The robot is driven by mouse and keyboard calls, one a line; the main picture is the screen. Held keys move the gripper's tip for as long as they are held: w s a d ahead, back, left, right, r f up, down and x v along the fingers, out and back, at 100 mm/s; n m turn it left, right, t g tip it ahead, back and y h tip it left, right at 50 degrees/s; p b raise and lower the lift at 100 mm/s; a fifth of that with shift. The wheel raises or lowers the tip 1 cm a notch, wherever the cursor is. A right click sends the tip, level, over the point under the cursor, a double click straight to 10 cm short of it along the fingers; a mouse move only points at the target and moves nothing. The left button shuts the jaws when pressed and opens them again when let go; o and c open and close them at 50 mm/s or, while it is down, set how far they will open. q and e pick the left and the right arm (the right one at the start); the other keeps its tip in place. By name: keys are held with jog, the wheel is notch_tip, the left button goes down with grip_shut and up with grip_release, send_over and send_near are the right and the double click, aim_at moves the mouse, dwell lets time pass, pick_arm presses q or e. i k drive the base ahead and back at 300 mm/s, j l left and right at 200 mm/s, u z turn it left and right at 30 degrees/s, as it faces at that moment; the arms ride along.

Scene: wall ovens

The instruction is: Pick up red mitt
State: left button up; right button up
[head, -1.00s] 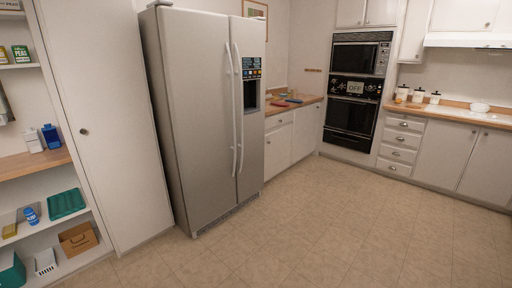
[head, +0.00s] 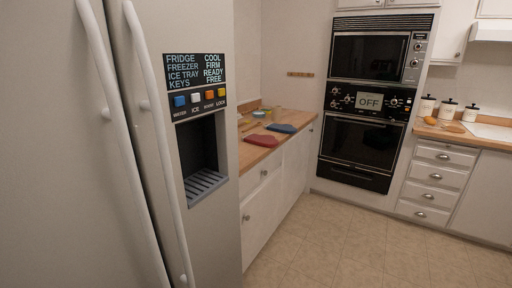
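The red mitt (head: 261,141) lies flat on the wooden counter (head: 256,156) just right of the fridge in the head view. A blue mitt (head: 282,128) lies on the same counter, a little behind it and to the right. Neither of my grippers shows in the head view.
The large fridge (head: 70,150) with its dispenser (head: 200,150) fills the left side and stands close to me. Wall ovens (head: 362,145) stand beyond the counter. White drawers (head: 432,180) are at the right. The tiled floor (head: 340,240) ahead is clear.

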aim_at(268, 141)
jog(key=i+l+u, duration=0.1)
jog(key=i+l, duration=0.7)
